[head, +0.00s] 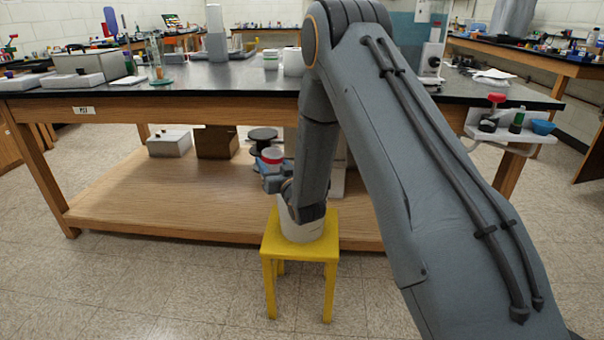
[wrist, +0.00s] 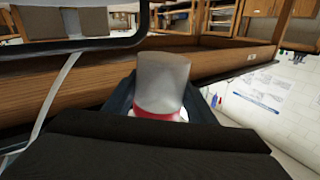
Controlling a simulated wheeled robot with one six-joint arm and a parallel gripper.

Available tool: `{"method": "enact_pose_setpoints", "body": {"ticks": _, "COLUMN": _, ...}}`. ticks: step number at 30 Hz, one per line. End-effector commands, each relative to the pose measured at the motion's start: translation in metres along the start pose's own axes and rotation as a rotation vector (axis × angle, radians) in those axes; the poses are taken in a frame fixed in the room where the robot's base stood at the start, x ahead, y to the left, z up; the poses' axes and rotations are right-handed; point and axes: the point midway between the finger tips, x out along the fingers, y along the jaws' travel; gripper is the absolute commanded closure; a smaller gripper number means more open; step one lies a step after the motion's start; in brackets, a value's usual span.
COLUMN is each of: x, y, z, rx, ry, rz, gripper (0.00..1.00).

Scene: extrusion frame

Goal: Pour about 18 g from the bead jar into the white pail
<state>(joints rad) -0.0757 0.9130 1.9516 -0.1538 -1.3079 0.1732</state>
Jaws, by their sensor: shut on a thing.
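My gripper (head: 270,172) is shut on the bead jar (head: 271,155), which shows red with a pale top in the head view. In the wrist view the jar (wrist: 161,82) is a greyish cylinder with a red band low down, between the dark fingers of my gripper (wrist: 160,104). The beads cannot be made out clearly. The white pail (head: 300,228) stands on a yellow stool (head: 300,250). My arm hides part of the pail and its opening. The jar is above and left of the pail in the head view.
A black-topped workbench (head: 220,78) stands behind, with a wooden lower shelf (head: 150,195). Boxes (head: 217,143) and a dark spool (head: 263,135) are on that shelf. A small white side shelf (head: 510,135) holds bottles and a blue bowl. The floor around the stool is clear.

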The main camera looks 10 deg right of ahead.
Motion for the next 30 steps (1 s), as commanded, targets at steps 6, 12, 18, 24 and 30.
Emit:
{"method": "enact_pose_setpoints", "body": {"ticks": 6, "x": 0.001, "y": -0.005, "z": 0.004, "rx": -0.090, "ry": -0.008, "rz": 0.001, "gripper": 0.73}}
{"method": "enact_pose_setpoints", "body": {"ticks": 12, "x": 0.001, "y": -0.007, "z": -0.007, "rx": -0.112, "ry": -0.009, "rz": 0.001, "gripper": 0.73}}
{"method": "enact_pose_setpoints", "body": {"ticks": 18, "x": 0.001, "y": -0.011, "z": -0.035, "rx": -0.111, "ry": -0.009, "rz": 0.001, "gripper": 0.73}}
{"method": "enact_pose_setpoints", "body": {"ticks": 24, "x": 0.001, "y": -0.015, "z": -0.060, "rx": -0.110, "ry": -0.010, "rz": 0.001, "gripper": 0.73}}
{"method": "enact_pose_setpoints", "body": {"ticks": 30, "x": -0.003, "y": -0.014, "z": -0.063, "rx": -0.108, "ry": -0.013, "rz": 0.005, "gripper": 0.73}}
